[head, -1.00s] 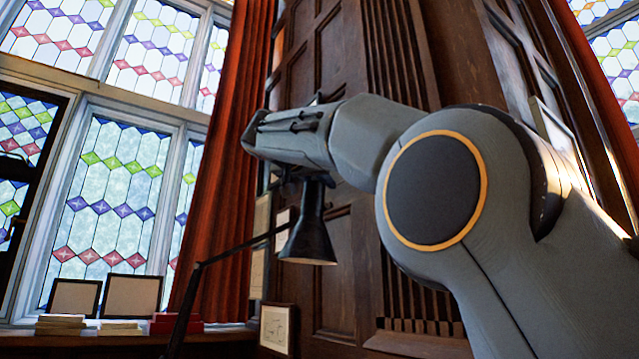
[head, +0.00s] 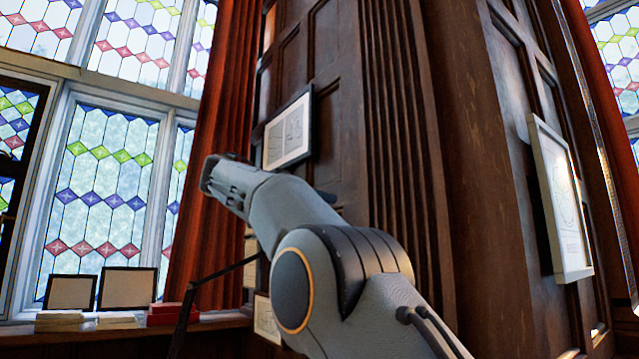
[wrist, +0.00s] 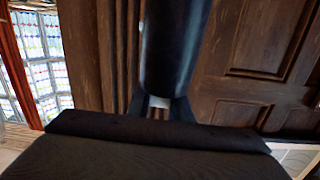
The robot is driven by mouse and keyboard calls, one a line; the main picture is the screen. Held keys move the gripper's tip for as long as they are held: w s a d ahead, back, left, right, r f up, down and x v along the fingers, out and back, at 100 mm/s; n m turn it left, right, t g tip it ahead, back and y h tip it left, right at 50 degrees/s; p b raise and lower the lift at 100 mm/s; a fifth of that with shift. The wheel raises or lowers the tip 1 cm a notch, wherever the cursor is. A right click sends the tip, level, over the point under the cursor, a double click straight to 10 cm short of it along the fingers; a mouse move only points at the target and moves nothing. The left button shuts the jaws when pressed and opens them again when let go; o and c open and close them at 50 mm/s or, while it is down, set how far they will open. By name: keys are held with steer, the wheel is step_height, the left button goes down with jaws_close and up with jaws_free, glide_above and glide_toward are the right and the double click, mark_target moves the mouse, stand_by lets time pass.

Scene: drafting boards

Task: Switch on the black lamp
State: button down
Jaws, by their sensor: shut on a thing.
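The black lamp's thin, bent arm (head: 186,308) shows in the head view, left of my arm. Its shade and head are hidden behind my arm there. In the wrist view, a dark, rounded cylinder that appears to be part of the black lamp (wrist: 175,45) fills the upper middle. My gripper (wrist: 159,106) has its dark fingers on either side of the lower end of this cylinder, shut on the lamp. A small pale patch shows between the fingers; I cannot tell whether it is the switch. The head view does not show the fingertips.
Dark wood panelling (head: 395,130) rises close behind my arm, with a framed drawing (head: 288,130) on it and another (head: 560,200) to the right. A red curtain (head: 190,190) hangs at the left. Frames and books (head: 115,320) stand on the sill (head: 215,325).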

steer(key=shift+s+d+m+g+h+p, duration=0.15)
steer(key=shift+m+g+h+p, duration=0.65)
steer(key=shift+p, duration=1)
steer(key=shift+y, duration=0.3)
steer(key=c, duration=1.6)
jaws_free()
steer(key=p+v, duration=0.1)
steer(key=v, duration=0.2)
steer(key=p+v, duration=0.1)
steer(key=v, duration=0.2)
steer(key=shift+s+a+r, duration=0.1)
steer(key=shift+a+r, duration=0.15)
steer(key=shift+a, duration=0.05)
steer(key=shift+s+a+f+p, duration=0.1)
steer(key=shift+s+a+p, duration=0.2)
steer(key=shift+a+p, duration=0.25)
